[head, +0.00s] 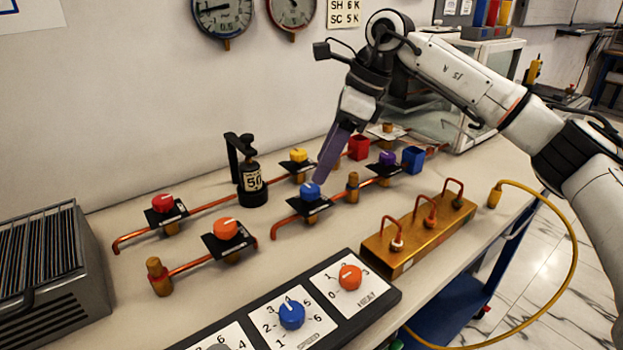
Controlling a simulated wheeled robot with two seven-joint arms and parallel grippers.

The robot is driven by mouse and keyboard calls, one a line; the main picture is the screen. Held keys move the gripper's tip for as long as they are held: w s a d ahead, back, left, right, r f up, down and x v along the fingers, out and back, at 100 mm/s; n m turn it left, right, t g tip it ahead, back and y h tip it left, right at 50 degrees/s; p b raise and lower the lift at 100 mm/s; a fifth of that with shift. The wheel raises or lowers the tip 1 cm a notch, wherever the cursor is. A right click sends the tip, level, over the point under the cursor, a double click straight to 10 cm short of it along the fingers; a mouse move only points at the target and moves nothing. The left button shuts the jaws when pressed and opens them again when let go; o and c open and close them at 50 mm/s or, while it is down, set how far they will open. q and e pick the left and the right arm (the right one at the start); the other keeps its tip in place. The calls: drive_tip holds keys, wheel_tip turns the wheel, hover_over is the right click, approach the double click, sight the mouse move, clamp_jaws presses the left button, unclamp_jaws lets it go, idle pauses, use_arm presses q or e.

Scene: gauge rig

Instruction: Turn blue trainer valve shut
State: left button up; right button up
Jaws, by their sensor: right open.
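The blue trainer valve (310,191) is a round blue knob with a white mark, on a black plate over a copper pipe in the middle of the bench. My right gripper (324,178) comes down from the upper right, with its fingers tilted and their tips right at the blue knob's top edge. It is open; I cannot tell whether the fingers straddle or touch the knob. The fingers overlap each other in this view. My left gripper is not in view.
Red (163,203), orange (226,228), yellow (299,155) and purple (387,158) valves stand nearby. A brass manifold (418,232) is at right. A dial panel (384,299) with another blue knob (292,314) lies in front.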

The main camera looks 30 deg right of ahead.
sight(310, 188)
drive_tip(key=x, duration=0.4)
drive_tip(key=shift+a+f, duration=0.1)
drive_tip(key=shift+f, duration=0.15)
drive_tip(key=shift+w+a+f, duration=0.2)
drive_tip(key=shift+f, duration=0.3)
drive_tip(key=c, duration=1.1)
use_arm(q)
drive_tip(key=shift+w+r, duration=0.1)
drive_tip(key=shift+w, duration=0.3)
